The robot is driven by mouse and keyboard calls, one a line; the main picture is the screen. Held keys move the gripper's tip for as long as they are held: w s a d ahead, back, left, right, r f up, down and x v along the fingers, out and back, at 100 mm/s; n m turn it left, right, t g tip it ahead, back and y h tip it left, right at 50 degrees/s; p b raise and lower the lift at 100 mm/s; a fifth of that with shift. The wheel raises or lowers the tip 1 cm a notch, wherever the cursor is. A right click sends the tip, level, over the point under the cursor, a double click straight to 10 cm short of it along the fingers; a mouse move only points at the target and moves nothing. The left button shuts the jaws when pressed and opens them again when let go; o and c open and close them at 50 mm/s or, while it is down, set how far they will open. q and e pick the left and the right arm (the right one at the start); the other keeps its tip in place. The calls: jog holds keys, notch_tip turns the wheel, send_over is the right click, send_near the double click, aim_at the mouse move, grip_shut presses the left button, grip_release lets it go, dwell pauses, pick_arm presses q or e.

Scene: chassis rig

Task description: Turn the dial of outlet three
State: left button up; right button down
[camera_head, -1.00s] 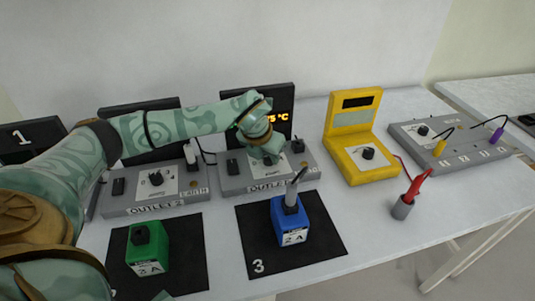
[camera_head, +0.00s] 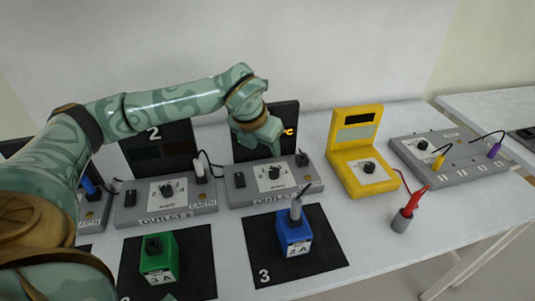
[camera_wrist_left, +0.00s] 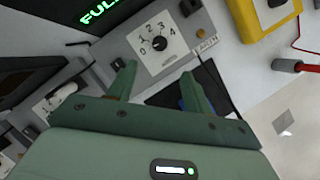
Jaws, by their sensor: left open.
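Outlet three's grey box (camera_head: 240,200) stands behind the black mat marked 3. Its dial (camera_head: 273,172), a black knob on a white plate, is uncovered in the head view. The dial also shows in the wrist view (camera_wrist_left: 159,43), with numbers from 0 to 4 around it; its exact pointer setting is too small to read. My left gripper (camera_head: 268,148) is above and behind the dial, in front of the dark display. In the wrist view the left gripper (camera_wrist_left: 157,85) has its fingers apart and empty, with the dial beyond the tips. My right gripper is out of view.
Outlet two's box (camera_head: 205,207) stands to the left. The yellow meter (camera_head: 360,182) is to the right. A blue block (camera_head: 293,232) with a grey plug sits on the black mat (camera_head: 320,258), and a green block (camera_head: 160,262) is left of it. Green "FULL" text (camera_wrist_left: 100,10) shows in the wrist view.

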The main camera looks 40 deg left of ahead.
pick_arm(q)
jog(key=v, duration=0.3)
jog(key=shift+s+r, duration=0.1)
jog(key=shift+r, duration=0.1)
jog(key=shift+p, duration=0.3)
